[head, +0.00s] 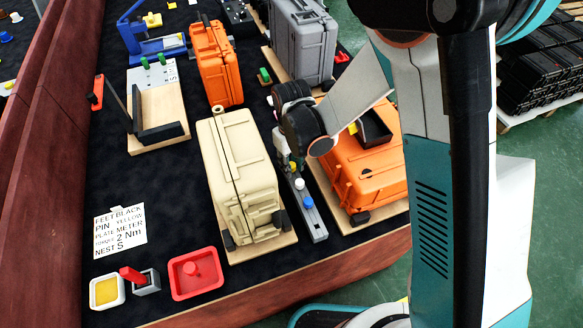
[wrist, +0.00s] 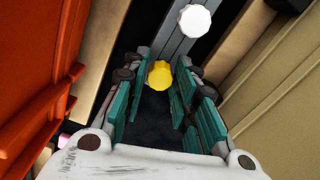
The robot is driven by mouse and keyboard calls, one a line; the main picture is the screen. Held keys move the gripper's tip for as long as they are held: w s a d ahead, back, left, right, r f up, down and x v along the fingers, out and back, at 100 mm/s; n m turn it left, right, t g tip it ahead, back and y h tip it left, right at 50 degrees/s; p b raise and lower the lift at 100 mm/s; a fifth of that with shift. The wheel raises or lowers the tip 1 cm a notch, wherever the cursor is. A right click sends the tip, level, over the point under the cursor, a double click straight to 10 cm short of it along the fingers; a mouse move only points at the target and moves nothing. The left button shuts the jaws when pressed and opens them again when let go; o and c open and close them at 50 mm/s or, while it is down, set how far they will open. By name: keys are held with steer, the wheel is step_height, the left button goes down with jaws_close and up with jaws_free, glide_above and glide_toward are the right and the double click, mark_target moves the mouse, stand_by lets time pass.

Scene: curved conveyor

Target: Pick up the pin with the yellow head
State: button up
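The pin with the yellow head (wrist: 160,74) stands on a grey rail (wrist: 178,45) in the wrist view, between the fingertips of my gripper (wrist: 162,90). The teal-padded fingers are spread on both sides, with gaps to the head. Only the head shows; its shaft is hidden. A white-headed pin (wrist: 195,20) stands beyond it on the same rail. In the head view, the rail (head: 313,222) lies between the cases, with a blue-headed pin (head: 307,201) near its front end. My gripper hangs over the rail's far part, its fingers largely hidden.
A beige case (head: 240,175) stands close left of the rail and an orange case (head: 365,170) close right, leaving a narrow gap. A red tray (head: 196,284), a yellow-filled dish (head: 107,305) and a note card (head: 119,232) lie at front left.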

jaws_close()
step_height(320, 180, up, 24)
steer(key=p, duration=0.9)
steer(key=shift+f, duration=0.2)
